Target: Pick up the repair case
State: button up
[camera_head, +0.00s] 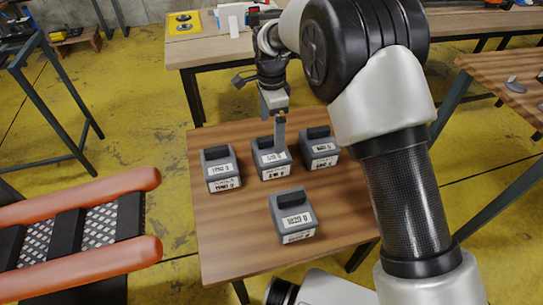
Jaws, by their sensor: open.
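Several similar grey cases with black tops and white labels stand on a small wooden table (230,245). One is at the left (220,171), one at the back middle (265,162), one at the back right (319,151) and one at the front (292,218). The label print is too small to read surely, so I cannot tell which is the repair case. My gripper (280,136) is open and points down at the back middle case, in front of part of its top. I cannot tell whether it touches the case.
A larger bench (205,52) stands behind, with a yellow panel (183,23) on it. Orange tubes (80,200) of a boat lie at the left. Another wooden table (500,75) is at the right. Yellow floor (130,90) is clear between them.

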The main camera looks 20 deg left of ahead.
aim_at(271, 149)
notch_tip(271, 149, down, 6)
jog(key=shift+f+b, duration=0.2)
jog(key=shift+b, duration=0.2)
notch_tip(271, 149, down, 5)
jog(key=shift+s+f+b, duration=0.1)
jog(key=shift+s+b, duration=0.05)
jog(key=shift+b, duration=0.45)
jog(key=c, duration=1.2)
